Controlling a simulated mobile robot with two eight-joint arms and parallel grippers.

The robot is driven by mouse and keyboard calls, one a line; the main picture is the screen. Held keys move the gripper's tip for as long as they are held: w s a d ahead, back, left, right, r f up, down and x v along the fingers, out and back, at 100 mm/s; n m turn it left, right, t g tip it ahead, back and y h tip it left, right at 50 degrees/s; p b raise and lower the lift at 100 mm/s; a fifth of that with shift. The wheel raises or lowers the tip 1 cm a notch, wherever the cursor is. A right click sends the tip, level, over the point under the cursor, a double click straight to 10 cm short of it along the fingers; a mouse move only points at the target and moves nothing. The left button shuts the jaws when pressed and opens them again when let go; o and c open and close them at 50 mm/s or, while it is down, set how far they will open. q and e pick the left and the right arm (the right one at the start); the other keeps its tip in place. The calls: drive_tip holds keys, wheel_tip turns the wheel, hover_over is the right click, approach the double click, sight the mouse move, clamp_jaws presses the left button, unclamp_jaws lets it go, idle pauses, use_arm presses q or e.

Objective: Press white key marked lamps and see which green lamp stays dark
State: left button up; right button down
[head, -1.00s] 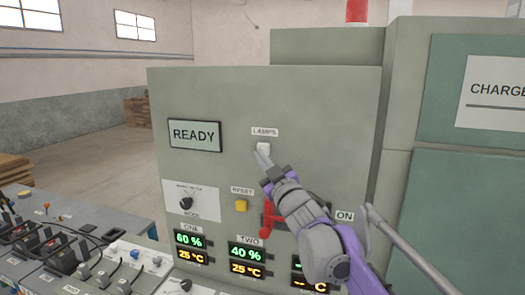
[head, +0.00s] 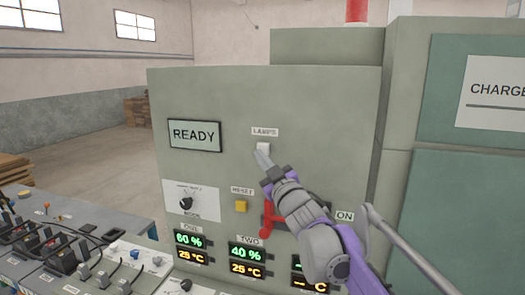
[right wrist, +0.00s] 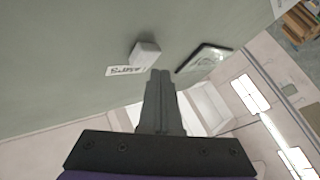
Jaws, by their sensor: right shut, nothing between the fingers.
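The white key (head: 263,147) sits on the grey-green panel under the label LAMPS (head: 265,132). My right gripper (head: 260,155) is shut and empty, its fingertips at the key's lower left edge in the head view. In the right wrist view the key (right wrist: 145,53) stands out from the panel just ahead of the shut fingers (right wrist: 160,72), with a small gap seeming to show; I cannot tell whether they touch. Green readouts for ONE (head: 188,239) and TWO (head: 246,253) are lit. The third readout is partly hidden by my right arm. My left gripper is not in view.
A READY display (head: 194,135), a MODE knob (head: 186,203), a yellow RESET button (head: 241,206) and a red lever handle (head: 266,222) beside my right arm share the panel. A bench with cables and connectors (head: 90,262) stands at lower left.

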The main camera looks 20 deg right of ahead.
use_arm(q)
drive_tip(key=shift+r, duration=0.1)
use_arm(e)
drive_tip(key=shift+w+d, duration=0.15)
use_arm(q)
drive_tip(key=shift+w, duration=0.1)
use_arm(e)
drive_tip(key=shift+w+d, duration=0.1)
drive_tip(key=shift+w, duration=0.15)
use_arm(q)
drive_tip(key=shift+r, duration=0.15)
use_arm(e)
drive_tip(key=shift+w+d, duration=0.25)
drive_tip(key=shift+w, duration=0.05)
idle(0.5)
drive_tip(key=shift+s+a, duration=0.1)
drive_tip(key=shift+s, duration=0.05)
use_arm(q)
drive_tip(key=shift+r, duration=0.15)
use_arm(e)
drive_tip(key=shift+s+a, duration=0.4)
drive_tip(key=shift+s, duration=0.15)
